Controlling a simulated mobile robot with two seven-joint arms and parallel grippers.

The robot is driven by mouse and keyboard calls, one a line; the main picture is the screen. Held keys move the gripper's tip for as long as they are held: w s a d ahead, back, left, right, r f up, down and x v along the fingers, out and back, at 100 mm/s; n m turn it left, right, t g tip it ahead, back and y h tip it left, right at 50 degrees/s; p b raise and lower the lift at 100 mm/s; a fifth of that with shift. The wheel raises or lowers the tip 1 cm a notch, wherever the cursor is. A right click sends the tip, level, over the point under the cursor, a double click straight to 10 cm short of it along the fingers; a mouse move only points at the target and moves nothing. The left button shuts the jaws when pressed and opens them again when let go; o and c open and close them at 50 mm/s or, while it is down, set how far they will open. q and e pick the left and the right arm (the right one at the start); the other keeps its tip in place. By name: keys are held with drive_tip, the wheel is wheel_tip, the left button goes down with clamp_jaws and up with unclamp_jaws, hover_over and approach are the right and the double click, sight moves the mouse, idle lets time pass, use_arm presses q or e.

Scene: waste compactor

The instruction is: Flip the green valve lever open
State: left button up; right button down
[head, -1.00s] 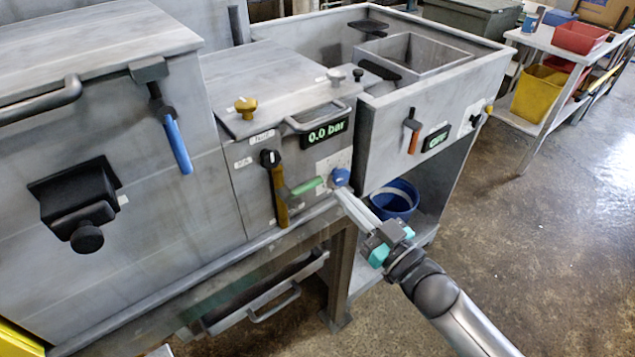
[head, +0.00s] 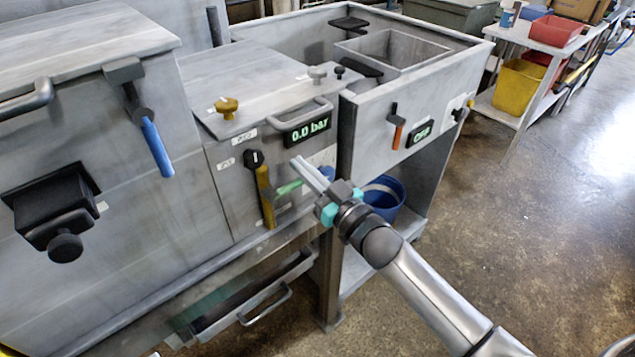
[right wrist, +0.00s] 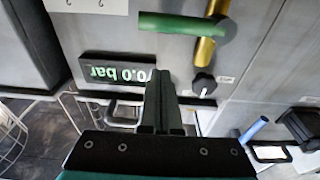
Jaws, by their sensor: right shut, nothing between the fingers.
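The green valve lever (head: 289,187) sticks out to the right, roughly level, from an upright yellow pipe (head: 265,196) on the grey front panel. In the right wrist view, which is upside down, the green lever (right wrist: 185,27) points left from the yellow pipe (right wrist: 207,42). My right gripper (head: 298,166) is shut and empty. Its fingertips are in front of the panel, just above the lever's right end in the head view. In the wrist view the fingers (right wrist: 160,80) appear apart from the lever. My left gripper is not in view.
A black knob (head: 253,158) sits above the pipe. A display (head: 307,131) reads 0.0 bar, with a handle (head: 308,112) above it. A blue knob (head: 326,174) is partly behind my gripper. A blue-handled lever (head: 157,150) is at left; a blue bucket (head: 384,197) stands lower right.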

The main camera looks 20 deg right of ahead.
drive_tip(key=shift+x, duration=0.75)
drive_tip(key=f, duration=0.2)
drive_tip(key=s+f+b, duration=0.1)
drive_tip(key=f, duration=0.1)
drive_tip(key=shift+d, duration=0.2)
